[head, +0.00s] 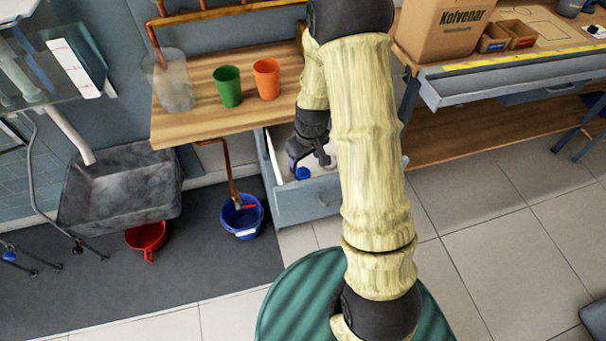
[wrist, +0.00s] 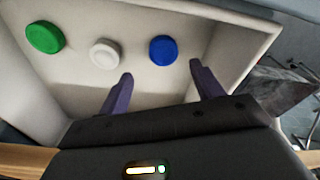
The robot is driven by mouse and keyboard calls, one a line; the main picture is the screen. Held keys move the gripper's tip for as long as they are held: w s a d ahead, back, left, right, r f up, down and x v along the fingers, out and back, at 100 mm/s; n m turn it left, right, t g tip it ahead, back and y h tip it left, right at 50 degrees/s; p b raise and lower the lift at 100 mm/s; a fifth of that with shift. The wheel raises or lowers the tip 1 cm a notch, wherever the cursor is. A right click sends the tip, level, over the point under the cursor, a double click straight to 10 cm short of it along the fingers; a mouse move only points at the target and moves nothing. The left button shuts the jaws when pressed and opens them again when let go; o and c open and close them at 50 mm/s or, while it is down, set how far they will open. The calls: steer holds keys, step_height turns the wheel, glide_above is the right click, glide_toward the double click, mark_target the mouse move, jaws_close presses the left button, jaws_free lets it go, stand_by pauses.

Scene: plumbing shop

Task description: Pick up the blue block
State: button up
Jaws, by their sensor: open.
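The blue block (wrist: 163,50) is a short round piece lying in a pale open drawer. In the wrist view it shows just beyond and between the tips of my gripper (wrist: 161,71), whose two purple fingers are open and empty. In the head view my gripper (head: 308,163) is low over the open drawer (head: 302,203) of the wooden bench, and the blue block (head: 302,173) shows just below it. My arm hides part of the drawer there.
A white round piece (wrist: 104,52) and a green one (wrist: 46,37) lie left of the blue block. Drawer walls rise close around them. A green cup (head: 228,87) and an orange cup (head: 266,79) stand on the bench (head: 195,122). A blue bucket (head: 242,217) stands on the floor.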

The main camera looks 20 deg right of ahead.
mark_target(303, 172)
steer(key=shift+f, duration=0.1)
steer(key=f, duration=0.5)
steer(key=shift+a+b, duration=0.4)
steer(key=shift+s, duration=0.1)
steer(key=shift+c, duration=0.5)
steer(key=c, duration=1)
